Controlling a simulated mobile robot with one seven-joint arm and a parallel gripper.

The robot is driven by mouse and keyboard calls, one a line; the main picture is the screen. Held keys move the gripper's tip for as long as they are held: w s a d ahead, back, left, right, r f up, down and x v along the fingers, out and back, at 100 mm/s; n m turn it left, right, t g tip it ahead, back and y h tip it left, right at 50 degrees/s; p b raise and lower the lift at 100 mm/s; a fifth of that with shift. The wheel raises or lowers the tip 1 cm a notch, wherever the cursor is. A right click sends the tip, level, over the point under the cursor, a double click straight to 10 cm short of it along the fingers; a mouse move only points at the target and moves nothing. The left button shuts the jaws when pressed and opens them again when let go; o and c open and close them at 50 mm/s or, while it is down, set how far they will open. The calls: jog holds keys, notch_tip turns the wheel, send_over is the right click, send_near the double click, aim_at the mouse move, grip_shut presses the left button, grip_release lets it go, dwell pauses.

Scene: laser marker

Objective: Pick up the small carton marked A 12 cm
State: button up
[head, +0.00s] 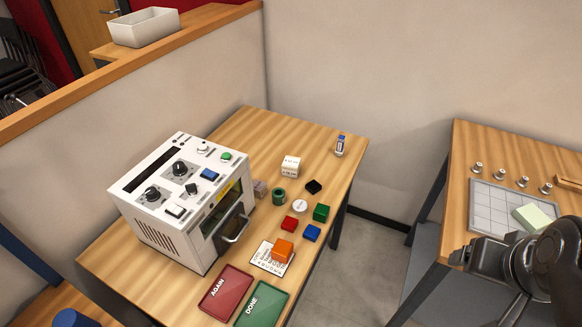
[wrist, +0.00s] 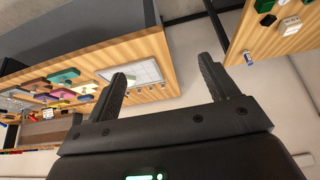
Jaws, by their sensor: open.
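A white block that looks like this carton (wrist: 290,26) shows at the upper right of the wrist view. My gripper (wrist: 163,66) is open, with nothing between its two fingers. It is well away from the carton. In the head view my arm is at the lower right, by the other table.
A white laser machine (head: 180,200) fills the table's left side. Around the carton are a green ring (head: 279,196), a blue-and-white bottle (head: 340,146) and several coloured blocks. Red (head: 226,294) and green (head: 262,303) trays lie in front. A gridded plate (head: 495,215) is on the right table (head: 490,145).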

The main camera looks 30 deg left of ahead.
jog(key=shift+c, duration=0.3)
jog(key=w+a+r, duration=0.4)
jog(key=w+r, duration=0.1)
jog(key=w, duration=0.3)
jog(key=w+a+r+n+g, duration=0.1)
jog(key=w+a, duration=0.4)
jog(key=w, duration=0.2)
jog(key=w+a+g, duration=0.2)
jog(key=w+a, duration=0.3)
jog(key=w, duration=0.3)
jog(key=n+g, duration=0.1)
jog(key=g, duration=0.2)
send_over(291, 162)
jog(key=d, duration=0.1)
notch_tip(291, 162, down, 23)
jog(key=f, duration=0.5)
jog(key=shift+w+a+f, duration=0.1)
jog(key=shift+w+a, duration=0.05)
jog(key=shift+a, duration=0.2)
jog(key=shift+a+f, duration=0.15)
jog(key=shift+f, duration=2.95)
